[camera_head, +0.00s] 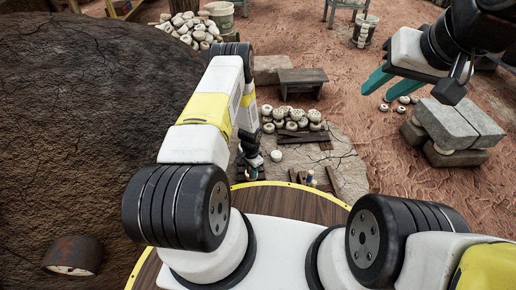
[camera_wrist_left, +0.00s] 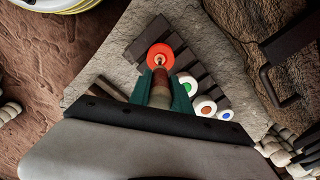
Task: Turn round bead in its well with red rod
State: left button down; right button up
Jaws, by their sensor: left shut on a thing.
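My left gripper (camera_wrist_left: 162,92) has its teal fingers shut on a rod (camera_wrist_left: 160,88) with a brown and tan shaft. The rod points away from the gripper, and its thin tip reaches the middle of a round orange-red bead (camera_wrist_left: 160,57). Whether the tip sits in the hole or just above it is unclear. The bead lies at a dark slatted block (camera_wrist_left: 208,78); its well is hidden. In the head view my left gripper (camera_head: 250,172) is low over the stone slab, partly hidden by my arm. My right gripper (camera_head: 389,86) is open, empty and raised at the upper right.
White beads with green (camera_wrist_left: 187,85), orange (camera_wrist_left: 204,106) and blue (camera_wrist_left: 225,114) centres lie right of the rod. A large dark kiln mound (camera_head: 80,110) fills the left. Grey blocks (camera_head: 455,125) stand right.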

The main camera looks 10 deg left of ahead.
pick_arm(q)
jog(key=n, duration=0.4)
jog(key=shift+n, duration=0.4)
jog(key=n, duration=0.3)
jog(key=n, duration=0.3)
jog(key=shift+d, duration=0.1)
jog(key=n, duration=0.5)
